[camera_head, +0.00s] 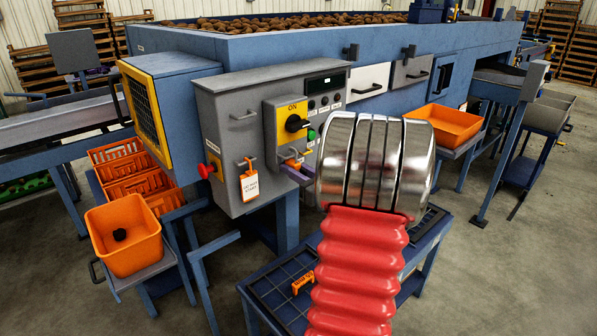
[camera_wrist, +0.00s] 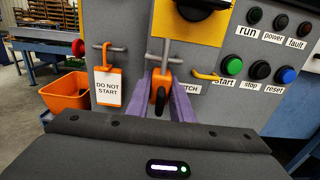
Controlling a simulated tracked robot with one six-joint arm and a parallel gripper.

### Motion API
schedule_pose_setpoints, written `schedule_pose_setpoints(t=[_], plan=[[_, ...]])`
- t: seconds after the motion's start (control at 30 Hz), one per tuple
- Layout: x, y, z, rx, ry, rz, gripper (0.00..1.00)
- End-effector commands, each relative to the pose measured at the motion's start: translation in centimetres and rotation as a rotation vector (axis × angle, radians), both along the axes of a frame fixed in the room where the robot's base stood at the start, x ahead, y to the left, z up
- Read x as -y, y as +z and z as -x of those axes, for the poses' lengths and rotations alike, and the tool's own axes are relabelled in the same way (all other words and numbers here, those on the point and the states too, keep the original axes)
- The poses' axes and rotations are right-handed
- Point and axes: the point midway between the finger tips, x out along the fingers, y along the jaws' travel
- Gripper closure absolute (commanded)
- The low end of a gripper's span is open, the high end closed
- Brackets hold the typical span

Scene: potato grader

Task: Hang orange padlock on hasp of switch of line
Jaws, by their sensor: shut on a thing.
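The switch (camera_head: 296,124) is a black knob on a yellow plate marked ON; the plate's lower part (camera_wrist: 190,28) also shows at the top of the wrist view. Below it, a grey bar-like hasp (camera_wrist: 165,52) stands out from the grey cabinet. My gripper (camera_wrist: 166,92) has purple fingers shut on the orange padlock (camera_wrist: 160,84), just below the hasp. In the head view, the gripper (camera_head: 297,172) is in front of the cabinet, partly hidden by my arm. I cannot tell whether the padlock is around the hasp or only in front of it.
A DO NOT START tag (camera_wrist: 108,88) hangs from a peg left of the padlock. A yellow handle (camera_wrist: 205,76) and several buttons are to the right. A low blue table (camera_head: 270,300) bears a small orange item (camera_head: 303,281). An orange bin (camera_head: 125,235) stands at left.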

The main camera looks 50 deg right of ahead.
Motion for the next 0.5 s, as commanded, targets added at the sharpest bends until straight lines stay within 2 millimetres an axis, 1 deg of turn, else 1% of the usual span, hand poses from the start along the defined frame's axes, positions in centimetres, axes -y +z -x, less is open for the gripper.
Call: schedule_pose_setpoints(t=[0.1, 0.3, 0.5], plan=[[0.1, -0.1, -0.5, 0.000, 0.000, 0.000, 0.99], [0.2, -1.1, -0.4, 0.000, -0.001, -0.001, 0.99], [0.1, -1.4, -0.4, 0.001, -0.001, 0.000, 0.99]])
